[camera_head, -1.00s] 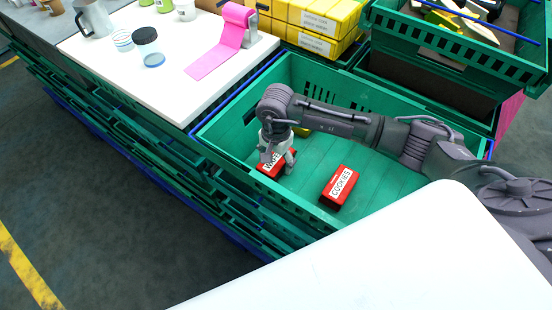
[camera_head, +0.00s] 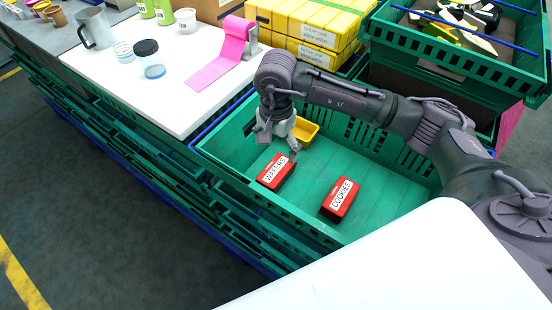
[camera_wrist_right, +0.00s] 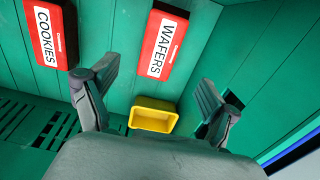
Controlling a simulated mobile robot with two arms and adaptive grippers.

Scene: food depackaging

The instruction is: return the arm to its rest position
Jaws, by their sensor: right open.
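My right gripper (camera_head: 277,139) is over the green crate (camera_head: 322,235), above and behind the red wafers box (camera_head: 275,172). In the right wrist view the right gripper (camera_wrist_right: 158,95) is open, with empty space between its two fingers. The wafers box (camera_wrist_right: 165,45) lies on the crate floor, beyond the fingertips and apart from them. My right arm reaches in from the right. My left gripper is not in view.
A red cookies box (camera_head: 340,197) and a yellow bin (camera_head: 304,131) are also in the crate. A white table (camera_head: 118,83) at left holds a mug (camera_head: 95,27), jars and a pink strip (camera_head: 222,67). Yellow boxes (camera_head: 310,25) and another green crate (camera_head: 461,54) stand behind.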

